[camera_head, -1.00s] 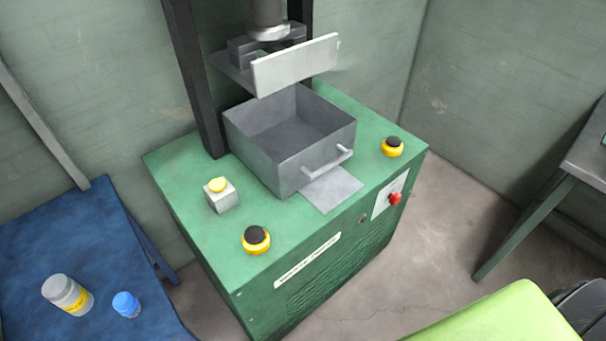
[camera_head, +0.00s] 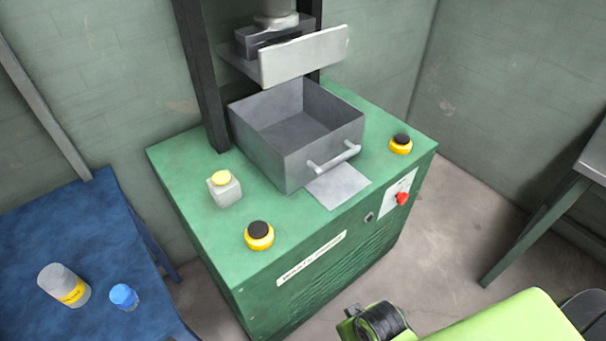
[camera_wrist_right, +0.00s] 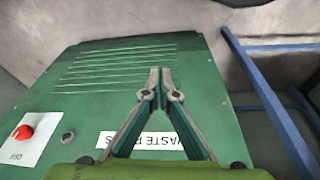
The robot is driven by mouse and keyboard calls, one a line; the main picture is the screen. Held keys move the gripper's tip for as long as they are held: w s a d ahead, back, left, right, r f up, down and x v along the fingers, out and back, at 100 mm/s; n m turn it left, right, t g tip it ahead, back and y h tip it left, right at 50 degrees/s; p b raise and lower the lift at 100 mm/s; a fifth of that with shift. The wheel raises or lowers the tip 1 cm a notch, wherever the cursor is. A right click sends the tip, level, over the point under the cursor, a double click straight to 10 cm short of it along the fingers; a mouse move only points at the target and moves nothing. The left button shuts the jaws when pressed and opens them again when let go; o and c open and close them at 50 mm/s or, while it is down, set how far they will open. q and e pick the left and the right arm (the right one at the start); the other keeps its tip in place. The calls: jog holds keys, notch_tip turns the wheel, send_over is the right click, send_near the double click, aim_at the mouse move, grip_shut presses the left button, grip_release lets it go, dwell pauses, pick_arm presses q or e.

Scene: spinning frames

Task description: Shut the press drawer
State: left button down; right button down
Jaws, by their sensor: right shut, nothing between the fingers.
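The press drawer (camera_head: 318,155), a grey open-topped metal box, stands pulled out on top of the green press (camera_head: 190,165). It looks empty. Its bar handle (camera_head: 335,158) is on the front wall, above a flat grey plate (camera_head: 338,186). My right gripper (camera_wrist_right: 159,76) is shut and empty in the right wrist view, in front of the press's green front panel (camera_wrist_right: 95,95); the drawer is not visible there. In the head view my green right arm (camera_head: 500,318) enters at the bottom right, away from the handle. My left gripper is in neither view.
A pale plate (camera_head: 305,57) hangs under the press ram above the drawer's back. A blue table (camera_head: 70,225) holds two containers at left.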

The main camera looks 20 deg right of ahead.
jog(key=w+r+m+t, duration=0.1)
jog(key=w+r+t, duration=0.15)
jog(key=r, duration=0.55)
jog(key=w+r+m+t+y, duration=0.1)
jog(key=w+r+m+t, duration=0.2)
jog(key=w, duration=0.3)
jog(key=w+r+m+t+y, duration=0.2)
jog(key=w+r+m, duration=0.1)
jog(key=w, duration=0.3)
jog(key=w+d+r+m+t+y+b, duration=0.1)
jog(key=w+r+m+t+y, duration=0.1)
jog(key=w+m, duration=0.3)
jog(key=shift+w+r+t, duration=0.4)
jog(key=shift+w+t, duration=0.2)
jog(key=shift+t, duration=0.25)
jog(key=m+t+y, duration=0.1)
jog(key=m+t, duration=0.2)
jog(key=m, duration=0.1)
send_near(301, 169)
jog(key=p+x, duration=0.1)
jog(key=x, duration=0.8)
jog(key=shift+p, duration=0.4)
